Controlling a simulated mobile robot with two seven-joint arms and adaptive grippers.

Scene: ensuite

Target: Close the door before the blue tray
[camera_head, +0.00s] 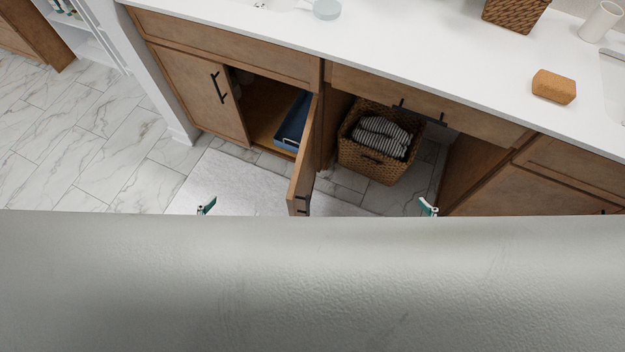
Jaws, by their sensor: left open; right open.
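The cabinet door (303,165) in front of the blue tray stands wide open, swung out from the vanity and seen nearly edge-on. Its dark handle (302,204) is near the door's outer end. The blue tray (292,123) lies inside the open cabinet, partly hidden behind the door. My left gripper (207,205) is low over the pale mat, left of the door and apart from it. My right gripper (428,207) is to the right of the door, also apart from it. Both are open and empty; only their tips show above my own body.
The neighbouring left door (196,90) is shut. A wicker basket (376,148) with striped towels stands in the open bay to the right. A drawer (425,95) with a dark handle is above it. The white countertop (440,55) overhangs. A pale mat (240,178) covers the floor in front.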

